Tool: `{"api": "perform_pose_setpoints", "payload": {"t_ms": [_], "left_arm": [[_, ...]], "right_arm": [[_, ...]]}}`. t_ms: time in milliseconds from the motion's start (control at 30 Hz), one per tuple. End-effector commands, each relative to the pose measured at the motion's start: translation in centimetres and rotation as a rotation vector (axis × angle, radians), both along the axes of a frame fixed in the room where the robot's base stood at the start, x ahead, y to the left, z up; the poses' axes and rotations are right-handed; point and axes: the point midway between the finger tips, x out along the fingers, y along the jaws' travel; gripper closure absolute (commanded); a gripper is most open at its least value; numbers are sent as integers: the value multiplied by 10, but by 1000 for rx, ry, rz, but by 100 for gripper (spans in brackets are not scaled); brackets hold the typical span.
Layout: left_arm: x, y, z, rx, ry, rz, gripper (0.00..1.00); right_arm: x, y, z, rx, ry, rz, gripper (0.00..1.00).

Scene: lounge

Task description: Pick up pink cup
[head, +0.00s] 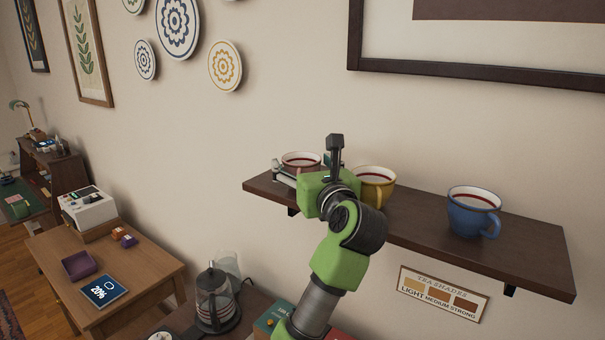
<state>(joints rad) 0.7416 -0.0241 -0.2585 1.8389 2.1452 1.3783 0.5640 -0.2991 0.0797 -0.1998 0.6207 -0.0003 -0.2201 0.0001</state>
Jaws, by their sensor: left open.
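The pink cup (301,158) stands at the left end of a dark wooden wall shelf (520,256). Its white rim and dark red drink show, but my left gripper and wrist hide much of its front. My left gripper (285,170) is open at the cup's front left side. I cannot tell whether it touches the cup. My right gripper is not in view.
On the shelf a yellow cup (377,188) stands just right of my wrist, and a blue cup (473,211) stands farther right. A tea shades sign (443,294) hangs below. A glass press (215,300) stands below left. The shelf between the yellow and blue cups is clear.

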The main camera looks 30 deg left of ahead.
Motion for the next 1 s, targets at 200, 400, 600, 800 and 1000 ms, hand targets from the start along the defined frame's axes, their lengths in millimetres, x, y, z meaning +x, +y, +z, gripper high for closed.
{"api": "perform_pose_setpoints", "payload": {"t_ms": [200, 400, 600, 800, 1000], "left_arm": [[19, 21, 2, 1, 0, 4, 26], [35, 34, 1, 0, 0, 1, 26], [36, 35, 0, -1, 0, -1, 26], [36, 35, 0, -1, 0, 0, 68], [35, 35, 1, 0, -1, 0, 71]], "right_arm": [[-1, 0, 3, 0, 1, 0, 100], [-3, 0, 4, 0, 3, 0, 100], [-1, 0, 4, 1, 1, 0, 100], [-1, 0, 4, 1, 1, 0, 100], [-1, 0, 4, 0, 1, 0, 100]]}}
